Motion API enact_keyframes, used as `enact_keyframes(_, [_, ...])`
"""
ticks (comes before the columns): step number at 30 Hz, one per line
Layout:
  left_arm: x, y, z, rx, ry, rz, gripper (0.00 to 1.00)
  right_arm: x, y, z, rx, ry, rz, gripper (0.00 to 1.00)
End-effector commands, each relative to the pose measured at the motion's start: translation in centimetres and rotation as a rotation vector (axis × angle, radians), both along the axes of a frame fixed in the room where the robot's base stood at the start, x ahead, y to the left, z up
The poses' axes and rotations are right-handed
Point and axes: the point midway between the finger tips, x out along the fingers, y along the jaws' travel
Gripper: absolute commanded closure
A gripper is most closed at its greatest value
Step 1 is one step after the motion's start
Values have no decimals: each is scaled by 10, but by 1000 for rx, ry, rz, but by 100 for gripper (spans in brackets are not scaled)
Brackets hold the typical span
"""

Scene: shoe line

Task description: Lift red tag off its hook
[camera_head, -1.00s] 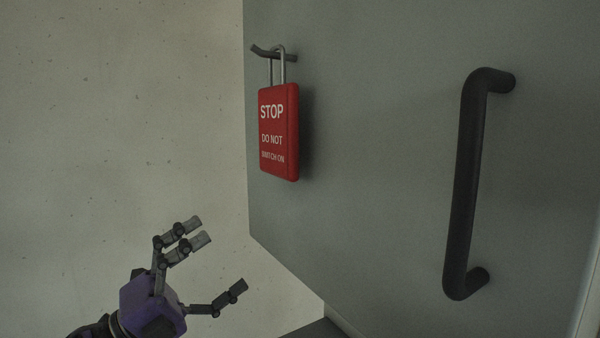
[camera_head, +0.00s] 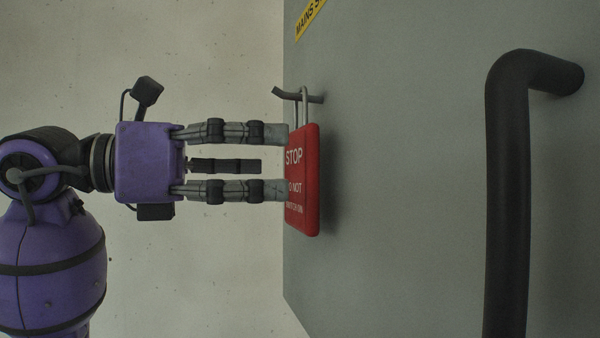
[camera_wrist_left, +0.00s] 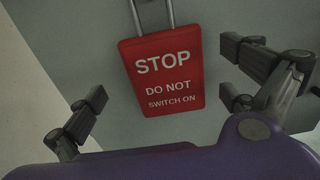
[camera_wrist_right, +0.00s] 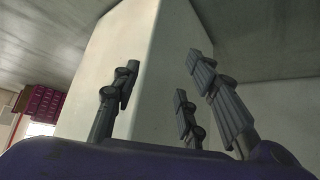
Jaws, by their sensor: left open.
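The red tag (camera_head: 305,200) reads "STOP DO NOT SWITCH ON" and hangs upright by its metal loop (camera_head: 305,105) from a dark hook (camera_head: 297,95) on the grey cabinet door. My left gripper (camera_head: 270,163) is open, level with the tag, its fingers pointing at it from the left. Two fingertips overlap the tag's left edge in the head view; I cannot tell if they touch. In the left wrist view the red tag (camera_wrist_left: 165,72) lies between the spread fingers, with nothing gripped. My right gripper (camera_wrist_right: 155,95) is open and empty in its own wrist view.
A thick dark handle (camera_head: 507,190) stands on the grey door (camera_head: 410,180) to the right of the tag. A yellow label (camera_head: 309,17) is above. A pale wall (camera_head: 220,60) is behind my left arm. Pink boxes (camera_wrist_right: 42,102) show in the right wrist view.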

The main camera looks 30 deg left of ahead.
Motion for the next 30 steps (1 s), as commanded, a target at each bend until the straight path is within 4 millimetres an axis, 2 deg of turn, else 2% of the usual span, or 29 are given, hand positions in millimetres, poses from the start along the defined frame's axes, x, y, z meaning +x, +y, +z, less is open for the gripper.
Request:
enact_keyframes(3, [9,-18,4,0,-5,-6,0,4,0,9,1,-10,-2,60])
enact_keyframes(6, [20,-26,2,-1,-2,-5,0,2,-1,9,1,-8,-2,60])
enact_keyframes(16, [27,-32,0,0,1,-3,0,-1,-2,8,-1,-1,-1,60])
enact_keyframes(27, [27,-32,0,0,1,-3,47,-2,-2,8,-1,1,-1,60])
enact_keyframes(30, [27,-32,0,-1,1,-3,50,-2,-2,8,-1,1,-1,60])
